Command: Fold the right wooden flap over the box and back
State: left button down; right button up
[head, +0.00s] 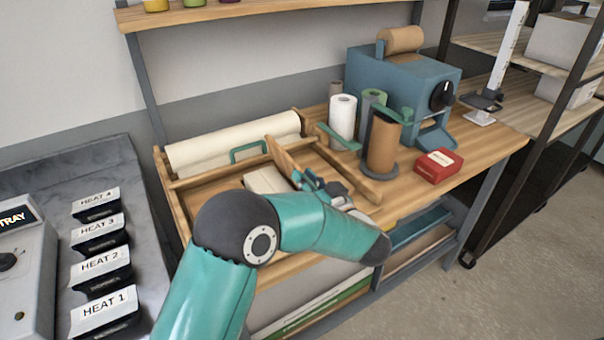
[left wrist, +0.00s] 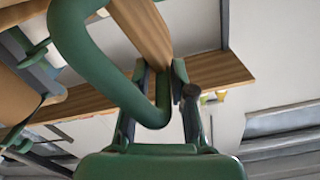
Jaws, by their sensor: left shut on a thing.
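The wooden flap (head: 283,160) stands tilted up on the right side of a wooden frame (head: 178,205) on the bench. A pale box (head: 268,181) lies in the frame, left of the flap and partly hidden by my left arm. My left gripper (head: 318,187) is at the flap's near right side, its fingertips partly hidden in the head view. In the left wrist view my left gripper (left wrist: 163,92) is shut on a thick green handle (left wrist: 95,55), with the wooden flap (left wrist: 145,32) behind it. My right gripper is out of view.
A green handle (head: 248,151) stands at the frame's left part, before a large paper roll (head: 235,142). Right of the frame are upright rolls (head: 343,117), a brown roll (head: 384,142), a red box (head: 438,164) and a blue machine (head: 395,80). Heater switches (head: 104,262) are at left.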

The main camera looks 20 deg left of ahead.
pick_arm(q)
jog(key=shift+w+d+m+p, duration=0.65)
jog(key=shift+w+d+p, duration=0.1)
jog(key=shift+w, duration=0.2)
jog(key=shift+w+d+m+p, duration=0.65)
jog(key=shift+w+d+p, duration=0.1)
jog(key=shift+w, duration=0.15)
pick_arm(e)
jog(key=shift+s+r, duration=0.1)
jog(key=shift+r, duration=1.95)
pick_arm(q)
jog(key=c, duration=1.2)
grip_release()
jog(key=shift+r, duration=0.1)
jog(key=v, duration=1.2)
jog(key=shift+s, duration=0.1)
